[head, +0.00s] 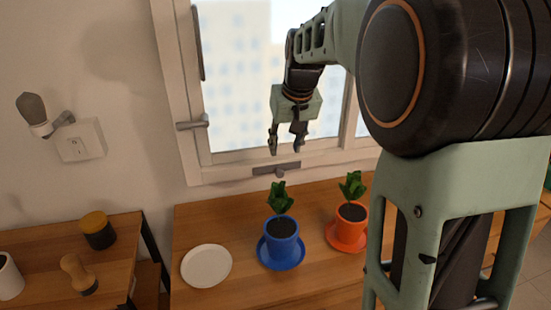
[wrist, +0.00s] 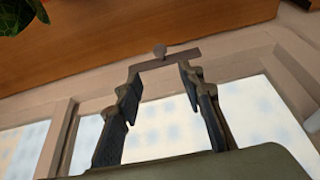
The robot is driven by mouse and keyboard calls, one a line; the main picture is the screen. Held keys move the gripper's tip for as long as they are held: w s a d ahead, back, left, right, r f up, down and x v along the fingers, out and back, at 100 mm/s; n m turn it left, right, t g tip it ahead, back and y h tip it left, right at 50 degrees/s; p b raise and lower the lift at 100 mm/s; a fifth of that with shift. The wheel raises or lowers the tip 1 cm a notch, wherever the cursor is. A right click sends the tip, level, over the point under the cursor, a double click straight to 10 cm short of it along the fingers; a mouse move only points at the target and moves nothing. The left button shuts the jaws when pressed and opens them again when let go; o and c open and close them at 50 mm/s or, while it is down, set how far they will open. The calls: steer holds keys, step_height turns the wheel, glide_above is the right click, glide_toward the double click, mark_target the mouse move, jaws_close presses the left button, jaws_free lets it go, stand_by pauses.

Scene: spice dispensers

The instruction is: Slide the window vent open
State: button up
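The window vent (head: 263,170) is a dark narrow bar on the window's lower frame, with a small round knob (head: 280,173) near its middle. In the wrist view the vent (wrist: 182,57) and its knob (wrist: 160,50) appear just beyond my fingertips. My gripper (head: 286,148) is open and empty, pointing down in front of the glass, a little above the vent in the head view. In the wrist view its two fingers (wrist: 160,72) are well apart, with the knob roughly in line between them. No contact with the vent is visible.
The window (head: 237,75) has a handle (head: 192,125) on its left frame. Below stand a blue pot (head: 282,228) and an orange pot (head: 350,228) with plants, and a white saucer (head: 206,266). My arm covers the right side.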

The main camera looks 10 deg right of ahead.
mark_target(280, 171)
steer(key=b+x, duration=0.1)
steer(key=x, duration=1)
steer(key=shift+s+f, duration=0.1)
steer(key=shift+f, duration=0.1)
steer(key=shift+c, duration=0.7)
jaws_close()
